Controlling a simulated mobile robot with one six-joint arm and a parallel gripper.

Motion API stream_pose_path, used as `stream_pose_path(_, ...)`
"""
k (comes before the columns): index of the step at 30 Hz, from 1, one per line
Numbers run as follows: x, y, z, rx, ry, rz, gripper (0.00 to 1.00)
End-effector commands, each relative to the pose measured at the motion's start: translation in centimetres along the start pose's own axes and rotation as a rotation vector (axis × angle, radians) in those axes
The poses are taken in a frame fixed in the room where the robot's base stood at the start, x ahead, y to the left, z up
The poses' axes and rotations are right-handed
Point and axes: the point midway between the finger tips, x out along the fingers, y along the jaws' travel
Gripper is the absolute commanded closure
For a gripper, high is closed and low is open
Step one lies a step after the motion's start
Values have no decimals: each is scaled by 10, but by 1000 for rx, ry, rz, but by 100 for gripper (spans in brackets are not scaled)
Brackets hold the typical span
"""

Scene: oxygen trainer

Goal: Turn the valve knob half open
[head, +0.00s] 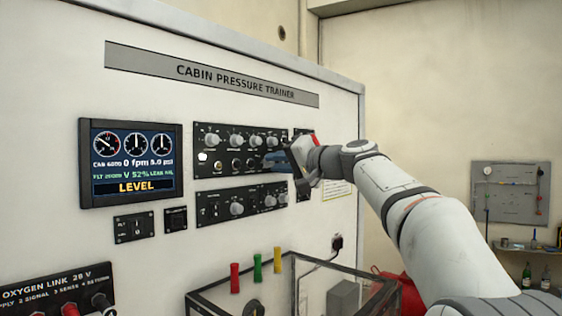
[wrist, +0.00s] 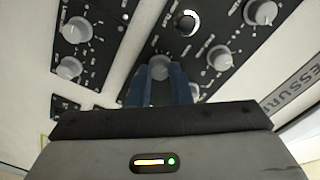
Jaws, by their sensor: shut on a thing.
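My gripper (head: 274,160) is at the right part of the upper control panel (head: 226,174), its blue fingers reaching to the panel face. In the wrist view the two blue fingers (wrist: 164,82) are closed around a round grey knob (wrist: 160,64), one on each side. In the head view this knob is hidden behind the fingers. I cannot read its label. The display screen (head: 131,163) shows V 52%, 0 fpm, 5.0 psi and LEVEL in a yellow line at the bottom.
Other grey knobs sit close to the fingers, one (wrist: 220,58) to the right and one (wrist: 68,68) to the left. A lower panel (head: 240,200) lies beneath. Red, yellow and green handles (head: 257,267) stand over a framed clear box (head: 300,290).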

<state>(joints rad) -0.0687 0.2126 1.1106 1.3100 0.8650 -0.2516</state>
Motion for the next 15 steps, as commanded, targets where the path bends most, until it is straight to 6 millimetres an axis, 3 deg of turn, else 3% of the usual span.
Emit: stream_pose_path(15,-1,-4,-3,488,-12,-7,100)
